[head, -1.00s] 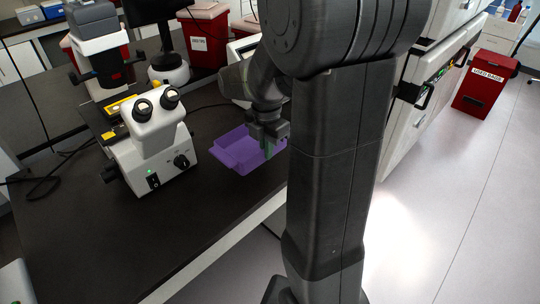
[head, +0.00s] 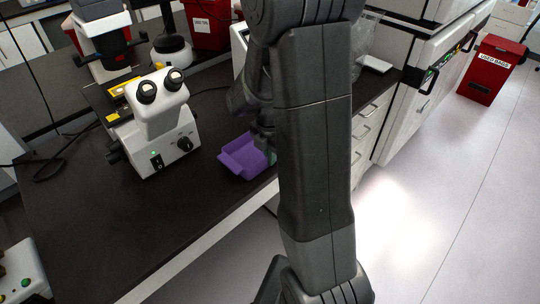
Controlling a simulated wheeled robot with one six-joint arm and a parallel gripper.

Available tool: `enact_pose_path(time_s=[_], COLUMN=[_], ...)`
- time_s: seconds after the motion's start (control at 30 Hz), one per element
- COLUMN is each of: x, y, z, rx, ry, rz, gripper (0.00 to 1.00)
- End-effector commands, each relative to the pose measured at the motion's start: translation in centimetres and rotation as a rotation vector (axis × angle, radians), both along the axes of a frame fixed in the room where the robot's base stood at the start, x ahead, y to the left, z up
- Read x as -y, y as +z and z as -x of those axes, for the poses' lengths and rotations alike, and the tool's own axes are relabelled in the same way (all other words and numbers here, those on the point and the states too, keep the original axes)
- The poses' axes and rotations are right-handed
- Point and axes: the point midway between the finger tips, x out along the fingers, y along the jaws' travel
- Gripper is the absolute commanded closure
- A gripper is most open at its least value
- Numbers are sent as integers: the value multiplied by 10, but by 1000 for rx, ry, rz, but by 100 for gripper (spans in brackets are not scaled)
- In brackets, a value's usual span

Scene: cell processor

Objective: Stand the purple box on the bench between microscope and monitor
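The purple box (head: 243,157) is an open tray-like box at the bench's front edge, right of the microscope. Whether it rests on the bench or hangs just above it I cannot tell. My gripper (head: 266,143) is at the box's right side. My own arm hides the box's right end and most of the fingers, so their closure is not clear. The white microscope (head: 160,125) stands on the dark bench (head: 95,225), apart from the box.
A cable (head: 212,90) runs on the bench behind the box. A red bin (head: 205,25) is at the back. White equipment and drawers (head: 372,128) are right of my arm. Another red bin (head: 490,70) stands on the floor. The bench is bare at front left.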

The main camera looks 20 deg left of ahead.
Motion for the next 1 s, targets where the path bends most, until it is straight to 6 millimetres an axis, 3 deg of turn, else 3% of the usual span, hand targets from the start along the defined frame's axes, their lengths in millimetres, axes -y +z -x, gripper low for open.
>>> enact_pose_path(time_s=[0.07, 0.17, 0.57, 0.77, 1.0], x=[0, 0, 0, -1, -1], y=[-3, -2, 4, 36, 88], z=[0, 0, 0, -1, -1], rx=[0, 0, 0, 5, 4], ry=[0, 0, 0, 0, 0], rz=[0, 0, -1, -4, -4], gripper=[96, 76, 76, 76, 76])
